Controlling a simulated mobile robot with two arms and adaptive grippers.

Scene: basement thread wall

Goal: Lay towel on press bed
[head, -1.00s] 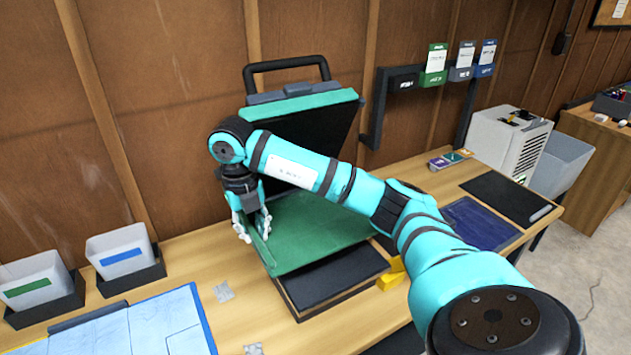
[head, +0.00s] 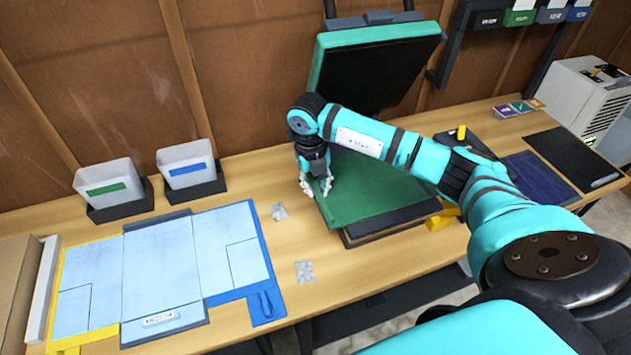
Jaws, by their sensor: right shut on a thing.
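The green towel (head: 385,195) lies flat over the press bed (head: 392,222), with a dark strip of the bed and its base showing along the front. The press's upper plate (head: 375,65), teal-rimmed and dark underneath, is tilted up open behind it. My right gripper (head: 317,190) points down at the towel's left edge and is shut on the towel there. My right forearm passes over the towel and hides part of its back and right side. My left gripper is not in view.
Left on the bench are a blue and yellow folding board (head: 160,265) and two white bins (head: 108,187) in dark trays. A yellow block (head: 443,218) sits right of the press. Dark mats (head: 574,158) lie further right.

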